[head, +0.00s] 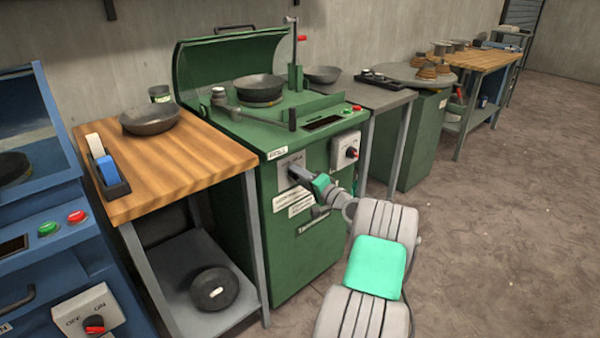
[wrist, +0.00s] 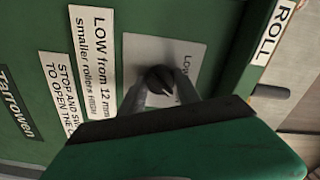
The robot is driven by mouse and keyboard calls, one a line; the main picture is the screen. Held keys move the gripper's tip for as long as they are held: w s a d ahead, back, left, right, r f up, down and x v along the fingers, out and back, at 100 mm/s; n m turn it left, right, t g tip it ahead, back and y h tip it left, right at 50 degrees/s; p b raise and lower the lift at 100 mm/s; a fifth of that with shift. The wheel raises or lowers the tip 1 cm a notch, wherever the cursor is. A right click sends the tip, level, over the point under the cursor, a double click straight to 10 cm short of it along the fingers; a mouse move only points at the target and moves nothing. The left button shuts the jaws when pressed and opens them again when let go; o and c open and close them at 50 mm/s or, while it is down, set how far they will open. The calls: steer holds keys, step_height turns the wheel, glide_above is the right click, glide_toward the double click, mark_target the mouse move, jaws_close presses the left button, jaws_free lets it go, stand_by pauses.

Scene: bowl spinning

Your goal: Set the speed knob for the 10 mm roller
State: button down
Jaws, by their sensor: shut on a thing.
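The green spinning machine (head: 300,250) stands in the middle of the head view. Its speed knob sits on a pale plate (head: 283,163) on the front, mostly hidden there by my gripper (head: 299,174). In the wrist view the dark round knob (wrist: 158,78) is between the fingertips of my gripper (wrist: 160,92), which is shut on it. A label (wrist: 92,60) beside the plate reads "LOW from 12 mm", with a line about smaller rollers that seems to end in "HIGH". The plate's printed scale (wrist: 187,66) is mostly covered, and the knob's exact setting cannot be read.
A white switch box (head: 346,149) with a red-and-black knob is right of my gripper on the machine. A grey bowl (head: 258,86) sits on top under the raised green hood (head: 215,60). A wooden table (head: 185,165) stands left. The floor at right is clear.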

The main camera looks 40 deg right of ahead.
stand_by(0.4)
steer(key=c, duration=0.9)
jaws_free()
steer(key=s+p, duration=0.1)
steer(key=s, duration=0.6)
steer(key=shift+s+d, duration=0.1)
steer(key=shift+s, duration=0.3)
